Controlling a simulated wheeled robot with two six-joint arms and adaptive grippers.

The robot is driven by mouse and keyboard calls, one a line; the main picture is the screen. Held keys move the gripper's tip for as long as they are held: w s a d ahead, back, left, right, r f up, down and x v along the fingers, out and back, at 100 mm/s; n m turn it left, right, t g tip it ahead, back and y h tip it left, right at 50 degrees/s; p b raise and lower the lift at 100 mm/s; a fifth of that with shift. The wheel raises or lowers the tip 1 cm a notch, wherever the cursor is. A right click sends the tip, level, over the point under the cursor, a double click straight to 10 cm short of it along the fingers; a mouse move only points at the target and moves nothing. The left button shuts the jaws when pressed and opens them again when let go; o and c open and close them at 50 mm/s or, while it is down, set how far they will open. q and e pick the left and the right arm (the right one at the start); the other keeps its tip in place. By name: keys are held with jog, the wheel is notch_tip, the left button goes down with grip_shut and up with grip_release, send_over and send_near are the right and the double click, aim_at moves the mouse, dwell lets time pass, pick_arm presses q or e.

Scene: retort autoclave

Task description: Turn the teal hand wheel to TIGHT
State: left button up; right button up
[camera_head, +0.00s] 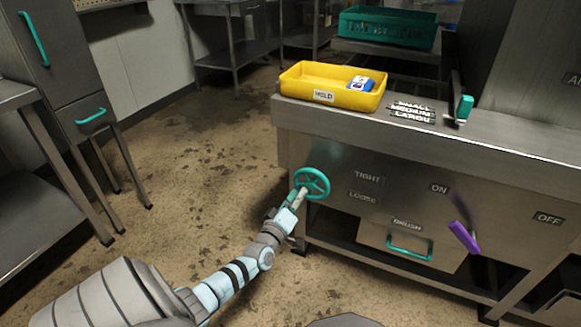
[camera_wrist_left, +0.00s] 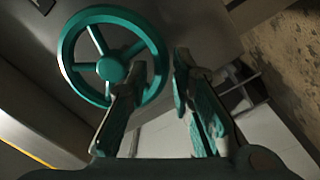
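The teal hand wheel (camera_head: 312,183) is mounted on the steel front panel at its left end, left of the labels TIGHT (camera_head: 367,178) and LOOSE (camera_head: 363,197). My left gripper (camera_head: 299,196) is at the wheel's lower left side. In the left wrist view the wheel (camera_wrist_left: 110,69) shows its spokes and round hub. There the left gripper (camera_wrist_left: 159,66) has its fingers apart, with part of the wheel's rim showing between the tips. One finger overlaps the wheel in the picture; the other is outside the rim. I cannot tell whether they touch it. My right gripper is not in view.
A yellow HOLD bin (camera_head: 300,87) with a blue and white pack (camera_head: 361,84) stands on the steel top. A purple lever (camera_head: 464,237) sits between ON and OFF. A drawer with a teal handle (camera_head: 409,251) is below. The floor (camera_head: 190,170) to the left is clear.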

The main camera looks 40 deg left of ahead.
pick_arm(q)
jog(key=v, duration=0.9)
